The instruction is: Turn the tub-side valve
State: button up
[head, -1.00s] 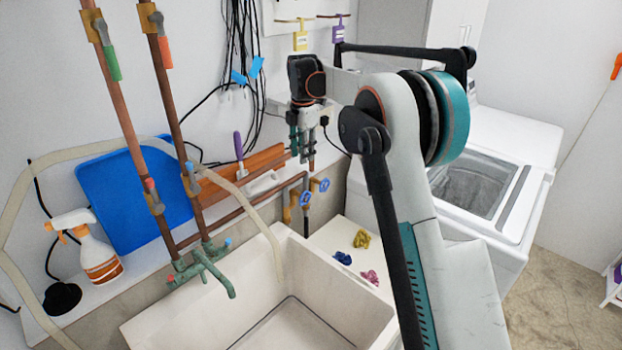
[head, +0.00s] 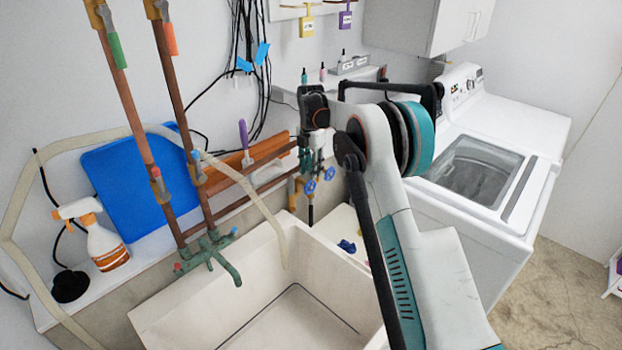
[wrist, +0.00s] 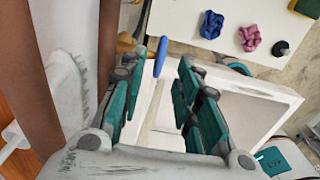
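Two blue round valve handles show on the pipes behind the tub (head: 150,312) in the head view: a nearer left one (head: 310,187) and a right one (head: 330,174). My gripper (head: 311,165) points down just above them. In the wrist view, my gripper (wrist: 158,108) is open, its teal fingers apart. A blue handle (wrist: 160,57) appears edge-on between and beyond the fingertips, beside an orange-yellow valve body (wrist: 125,42). I cannot tell which of the two handles this is, or whether anything touches it.
Copper pipes (wrist: 73,30) run close along the left in the wrist view. A green faucet (head: 222,262) hangs over the tub. A washing machine (head: 480,180) stands at the right. Blue (wrist: 212,24) and pink (wrist: 249,38) items lie on a white surface nearby.

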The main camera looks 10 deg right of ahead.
aim_at(310, 187)
jog(key=shift+f, duration=1.9)
jog(key=shift+c, duration=0.6)
grip_shut()
